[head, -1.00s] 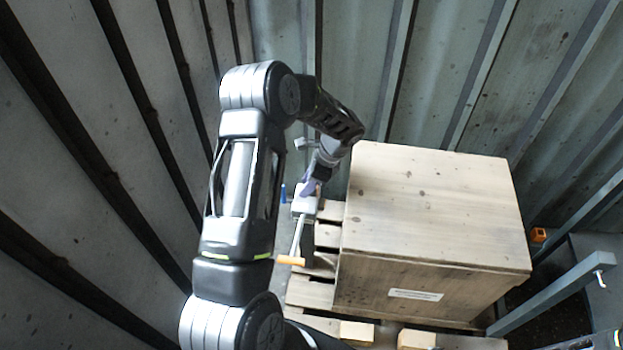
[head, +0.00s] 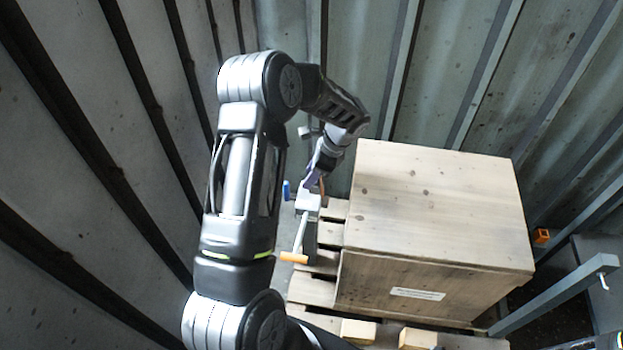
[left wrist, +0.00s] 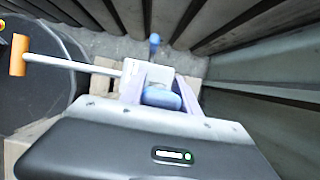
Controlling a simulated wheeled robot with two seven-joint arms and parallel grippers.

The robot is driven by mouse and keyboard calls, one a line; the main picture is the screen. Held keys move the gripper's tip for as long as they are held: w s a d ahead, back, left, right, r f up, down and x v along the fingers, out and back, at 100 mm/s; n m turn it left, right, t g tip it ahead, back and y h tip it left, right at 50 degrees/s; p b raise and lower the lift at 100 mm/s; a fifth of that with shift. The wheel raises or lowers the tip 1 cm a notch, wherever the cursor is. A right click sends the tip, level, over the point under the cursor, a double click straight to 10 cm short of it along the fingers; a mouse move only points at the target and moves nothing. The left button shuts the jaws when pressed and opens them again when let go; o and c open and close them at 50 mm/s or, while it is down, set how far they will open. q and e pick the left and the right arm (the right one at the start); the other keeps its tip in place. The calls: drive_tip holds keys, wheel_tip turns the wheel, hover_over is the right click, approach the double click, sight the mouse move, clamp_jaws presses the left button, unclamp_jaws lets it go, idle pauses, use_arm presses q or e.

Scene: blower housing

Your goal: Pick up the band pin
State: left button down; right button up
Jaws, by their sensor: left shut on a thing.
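My left gripper (head: 313,182) reaches down at the left side of the wooden crate. In the left wrist view its two pale purple fingers (left wrist: 160,92) are shut on a blue, rounded piece (left wrist: 162,98), which I take for the band pin. The fingers hide part of it. Just beyond the fingers is a white block (head: 308,202) with a white rod ending in an orange grip (head: 294,258). A blue knob (head: 287,190) stands on the block's far side. I cannot tell whether the pin is clear of the block.
The large wooden crate (head: 440,205) stands on a pallet (head: 312,290) right of my left gripper. Ribbed metal walls (head: 90,120) rise close at the left and back. A grey metal beam (head: 555,297) and a small orange object (head: 541,236) are at the right.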

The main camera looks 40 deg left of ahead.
use_arm(q)
wheel_tip(320, 180, up, 7)
drive_tip(key=shift+d, duration=0.1)
idle(1.5)
drive_tip(key=d+n+h+p, duration=0.1)
drive_tip(key=d+n+p, duration=0.1)
drive_tip(key=d+n, duration=0.2)
drive_tip(key=d+r+n+g+h+p, duration=0.1)
drive_tip(key=d+n, duration=0.3)
drive_tip(key=d, duration=0.6)
drive_tip(key=d+n+g+h+p, duration=0.1)
drive_tip(key=d+n+h+p, duration=0.1)
drive_tip(key=d+n+p, duration=0.2)
drive_tip(key=shift+w+d+r, duration=0.1)
drive_tip(key=shift+d+r, duration=0.05)
drive_tip(key=shift+d, duration=0.8)
drive_tip(key=shift+w+d+r, duration=0.1)
drive_tip(key=shift+d+r, duration=0.05)
drive_tip(key=shift+d, duration=0.8)
drive_tip(key=shift+d, duration=0.1)
